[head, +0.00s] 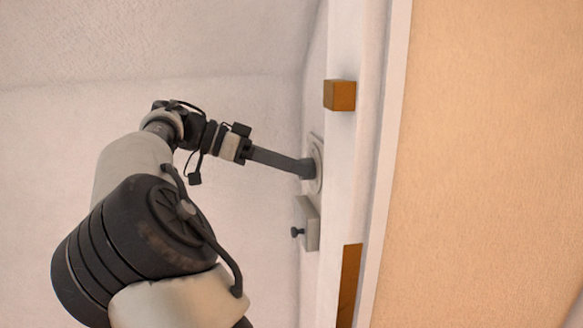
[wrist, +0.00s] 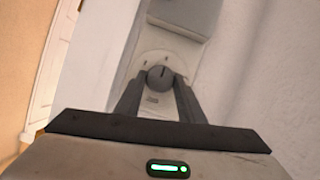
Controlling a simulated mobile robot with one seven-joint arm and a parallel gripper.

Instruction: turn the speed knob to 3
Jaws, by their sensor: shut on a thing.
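The speed knob (wrist: 160,77) is a round dark grey knob with a dark pointer line. It sits on a pale round dial plate (wrist: 153,58) with small marks, too small to read. In the wrist view the pointer points roughly up, towards the top of the dial. My gripper (wrist: 160,90) has its two dark fingers on either side of the knob, shut on it. In the head view my gripper (head: 306,169) reaches right to the dial plate (head: 316,165) on the wall, and its fingertips hide the knob there.
A pale box (head: 307,224) with a small dark knob (head: 296,232) is on the wall just below the dial in the head view. A brown block (head: 340,95) juts out above right. A brown strip (head: 348,285) stands lower right. Left of the wall is free room.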

